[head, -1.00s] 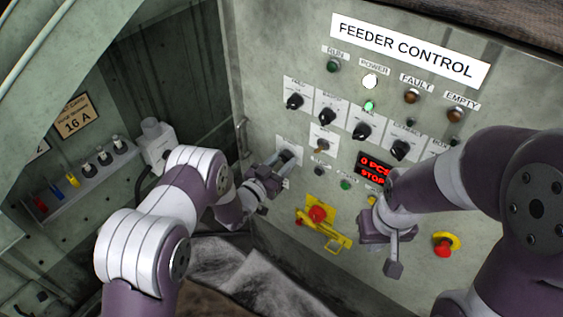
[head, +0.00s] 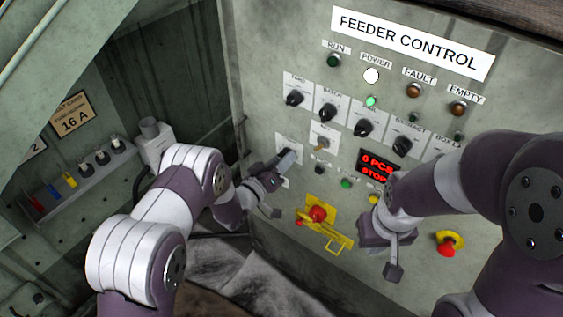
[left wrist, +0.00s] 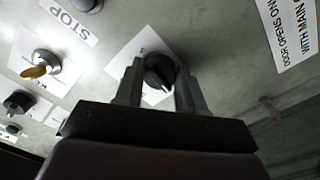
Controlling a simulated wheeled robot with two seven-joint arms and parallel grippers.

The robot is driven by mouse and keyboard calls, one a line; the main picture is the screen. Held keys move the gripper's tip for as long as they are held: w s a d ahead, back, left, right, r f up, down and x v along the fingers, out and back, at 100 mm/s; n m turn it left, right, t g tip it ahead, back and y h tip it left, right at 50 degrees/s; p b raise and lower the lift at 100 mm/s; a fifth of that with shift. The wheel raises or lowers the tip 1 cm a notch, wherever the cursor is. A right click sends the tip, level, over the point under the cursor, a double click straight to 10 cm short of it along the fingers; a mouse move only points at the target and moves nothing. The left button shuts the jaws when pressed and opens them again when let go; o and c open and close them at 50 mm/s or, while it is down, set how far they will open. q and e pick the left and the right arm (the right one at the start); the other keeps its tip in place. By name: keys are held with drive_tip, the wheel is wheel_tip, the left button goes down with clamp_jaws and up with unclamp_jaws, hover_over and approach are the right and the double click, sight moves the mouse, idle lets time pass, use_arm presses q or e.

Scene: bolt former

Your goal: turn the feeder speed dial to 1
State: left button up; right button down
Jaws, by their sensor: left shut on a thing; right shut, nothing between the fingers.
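A black dial with a pale pointer mark (left wrist: 158,72) sits on a white plate in the left wrist view. My left gripper (left wrist: 158,85) is shut on it, with one finger on each side. In the head view my left gripper (head: 287,160) reaches the panel at the plate left of the key switch and hides most of this dial. The plate's lettering and scale cannot be read. My right gripper (head: 393,270) is shut and empty, in front of the panel below the display.
The feeder control panel (head: 300,60) has a row of black knobs (head: 363,128) above, a key switch (head: 321,145) and a red display (head: 375,168) reading 0 PCS STOP. A red emergency button (head: 447,249) is lower right.

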use_arm(q)
drive_tip(key=shift+n, duration=0.6)
drive_tip(key=o, duration=1.1)
drive_tip(key=shift+c, duration=0.2)
drive_tip(key=v, duration=1.2)
drive_tip(key=shift+s+a+b, duration=0.2)
drive_tip(key=shift+s+b, duration=0.1)
drive_tip(key=shift+b, duration=0.15)
